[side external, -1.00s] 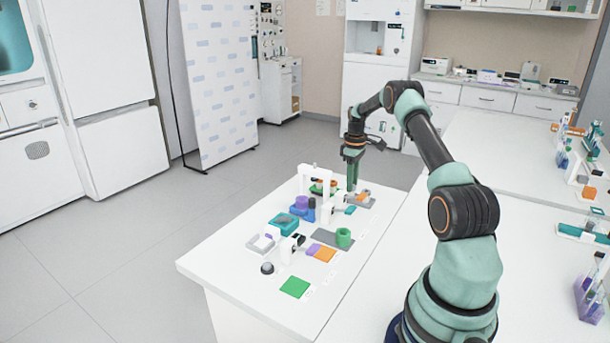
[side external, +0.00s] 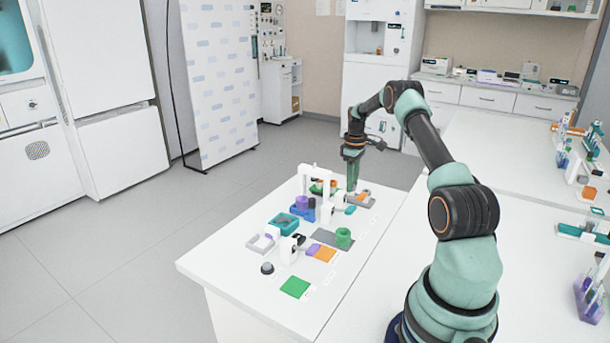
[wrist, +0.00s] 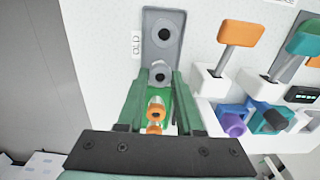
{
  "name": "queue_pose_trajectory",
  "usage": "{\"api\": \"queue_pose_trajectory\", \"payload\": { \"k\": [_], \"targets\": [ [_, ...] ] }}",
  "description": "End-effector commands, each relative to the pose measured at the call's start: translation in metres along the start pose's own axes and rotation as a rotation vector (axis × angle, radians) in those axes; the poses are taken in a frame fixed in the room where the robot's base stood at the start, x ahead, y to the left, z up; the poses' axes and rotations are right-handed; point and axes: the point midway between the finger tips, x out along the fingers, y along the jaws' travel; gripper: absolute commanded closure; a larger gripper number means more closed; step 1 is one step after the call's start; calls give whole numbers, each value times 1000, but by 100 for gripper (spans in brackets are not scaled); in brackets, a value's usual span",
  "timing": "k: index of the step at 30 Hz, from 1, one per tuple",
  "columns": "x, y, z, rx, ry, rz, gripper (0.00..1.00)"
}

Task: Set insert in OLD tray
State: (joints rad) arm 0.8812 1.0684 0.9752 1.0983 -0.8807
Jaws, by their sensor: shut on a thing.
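My gripper (wrist: 158,90) is at the far end of the white table, with its green fingers pointing down; it also shows in the side view (side external: 353,188). Whether the insert touches the tray I cannot tell.
White holders with an orange-topped lever (wrist: 242,33) and a teal-topped lever (wrist: 303,40) stand to the right in the wrist view. A purple piece (wrist: 231,123) is near them.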

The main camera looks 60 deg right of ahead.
Motion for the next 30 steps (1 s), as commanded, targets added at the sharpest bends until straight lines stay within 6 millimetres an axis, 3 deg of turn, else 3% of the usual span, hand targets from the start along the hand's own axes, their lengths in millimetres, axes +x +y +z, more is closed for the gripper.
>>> {"api": "queue_pose_trajectory", "payload": {
  "k": [26, 27, 29, 30],
  "targets": [
    [2, 0, 0, 0, 0, 0, 100],
    [2, 0, 0, 0, 0, 0, 50],
    [2, 0, 0, 0, 0, 0, 30],
    [2, 0, 0, 0, 0, 0, 30]
  ]
}}
